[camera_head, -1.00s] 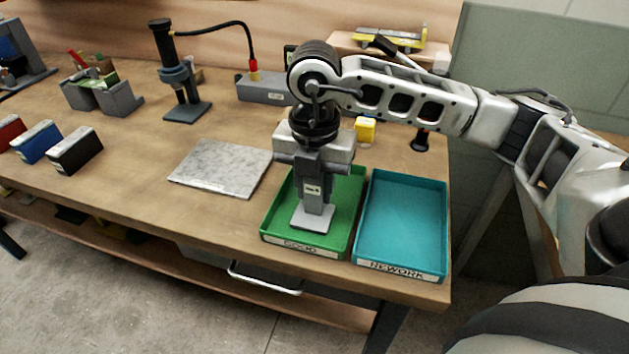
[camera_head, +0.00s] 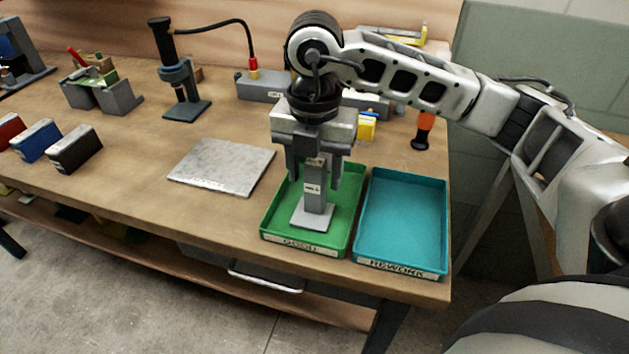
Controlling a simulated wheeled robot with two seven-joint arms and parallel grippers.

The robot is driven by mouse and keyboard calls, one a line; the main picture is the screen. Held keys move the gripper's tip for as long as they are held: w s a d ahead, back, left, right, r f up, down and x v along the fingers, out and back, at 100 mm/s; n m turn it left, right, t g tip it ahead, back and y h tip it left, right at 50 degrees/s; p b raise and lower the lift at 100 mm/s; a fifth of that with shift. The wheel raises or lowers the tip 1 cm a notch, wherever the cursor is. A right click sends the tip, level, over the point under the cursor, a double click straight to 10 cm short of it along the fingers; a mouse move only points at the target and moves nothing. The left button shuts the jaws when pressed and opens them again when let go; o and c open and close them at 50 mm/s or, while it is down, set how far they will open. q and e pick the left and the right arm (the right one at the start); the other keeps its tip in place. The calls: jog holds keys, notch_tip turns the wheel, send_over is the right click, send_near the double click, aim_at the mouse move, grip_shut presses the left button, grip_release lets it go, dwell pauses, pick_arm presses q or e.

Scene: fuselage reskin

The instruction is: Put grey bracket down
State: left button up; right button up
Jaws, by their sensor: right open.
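The grey bracket (camera_head: 314,205) stands in the green tray (camera_head: 347,222) labelled GOOD, its flat foot down on the tray floor and its plate upright. My right gripper (camera_head: 315,177) is directly above and around the upper part of the bracket. Its fingers are spread apart, with a gap on each side of the bracket. The bracket's top end is partly hidden by the gripper. My left gripper is not in view.
An empty teal tray (camera_head: 403,222) labelled REWORK stands right of the green tray. A grey stone plate (camera_head: 222,167) lies to the left. Behind are a yellow block (camera_head: 367,127) and an orange-handled tool (camera_head: 423,130). The table's front edge is close to both trays.

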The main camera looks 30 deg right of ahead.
notch_tip(320, 180, up, 8)
jog(key=shift+r, duration=0.15)
jog(key=shift+r+p, duration=0.25)
jog(key=shift+p, duration=0.05)
jog(key=shift+r, duration=0.1)
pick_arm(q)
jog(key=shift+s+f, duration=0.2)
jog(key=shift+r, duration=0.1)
